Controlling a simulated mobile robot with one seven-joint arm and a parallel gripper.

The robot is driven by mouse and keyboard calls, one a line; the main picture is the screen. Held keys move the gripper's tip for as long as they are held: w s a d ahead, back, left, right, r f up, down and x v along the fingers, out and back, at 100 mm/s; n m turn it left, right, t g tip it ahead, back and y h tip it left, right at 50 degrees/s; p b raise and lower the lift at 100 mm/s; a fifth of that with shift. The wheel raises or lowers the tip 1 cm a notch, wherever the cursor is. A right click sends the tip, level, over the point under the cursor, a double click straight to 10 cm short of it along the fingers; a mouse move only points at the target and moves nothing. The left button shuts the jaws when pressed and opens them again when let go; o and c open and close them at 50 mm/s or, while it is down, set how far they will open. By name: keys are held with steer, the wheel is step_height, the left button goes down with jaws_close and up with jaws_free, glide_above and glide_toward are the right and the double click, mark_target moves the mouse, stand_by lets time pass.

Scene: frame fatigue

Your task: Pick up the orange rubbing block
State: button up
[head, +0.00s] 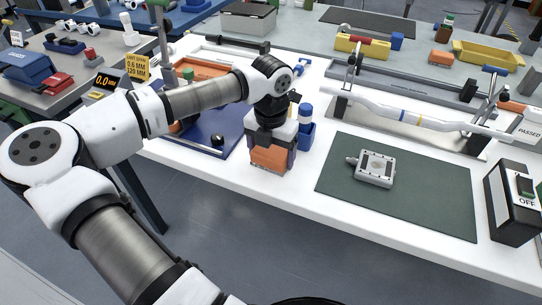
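The orange rubbing block (268,158) is at the near left part of the white table in the head view. My gripper (271,153) points down over it, with a dark finger against each side of the block. The fingers look closed on it, and no gap shows. The hand covers the top of the block. I cannot tell whether its underside touches the table.
A blue-capped bottle (305,122) stands close behind my gripper. A blue tray (215,152) lies to the left. A green mat (440,205) with a grey metal part (374,168) lies to the right. A tube on a stand (415,115) is behind.

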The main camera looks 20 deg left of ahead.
mark_target(272, 151)
steer(key=c, duration=0.4)
steer(key=shift+r, duration=0.1)
steer(key=shift+c, duration=0.2)
step_height(272, 151, up, 20)
steer(key=p, duration=1)
steer(key=shift+p, duration=0.35)
steer(key=o, duration=0.5)
steer(key=c, duration=0.3)
steer(key=shift+d, duration=0.1)
